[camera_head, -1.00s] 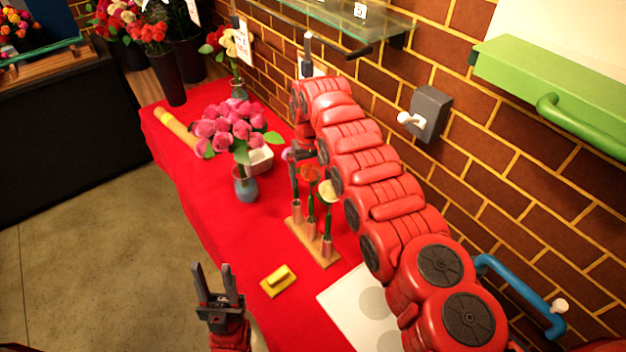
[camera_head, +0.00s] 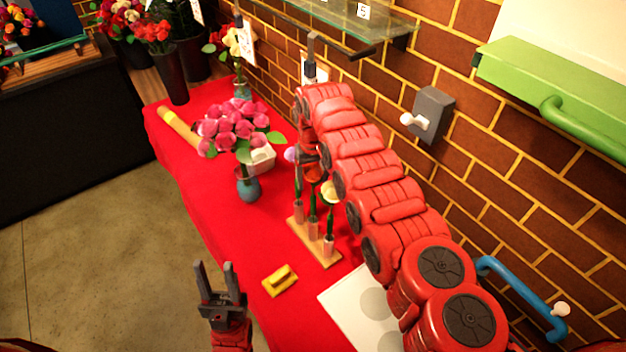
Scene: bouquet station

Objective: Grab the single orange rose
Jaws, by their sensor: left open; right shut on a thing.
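The orange rose (camera_head: 314,174) stands upright in the middle tube of a small wooden stand (camera_head: 327,259). My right gripper (camera_head: 310,162) is at the rose's head, shut on it and hiding part of it. A pale yellow rose (camera_head: 329,192) stands in the front tube. A lilac flower (camera_head: 291,154) stands in the back tube, beside my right gripper.
A yellow block (camera_head: 280,280) lies in front. A glass shelf (camera_head: 340,22) juts from the brick wall above.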

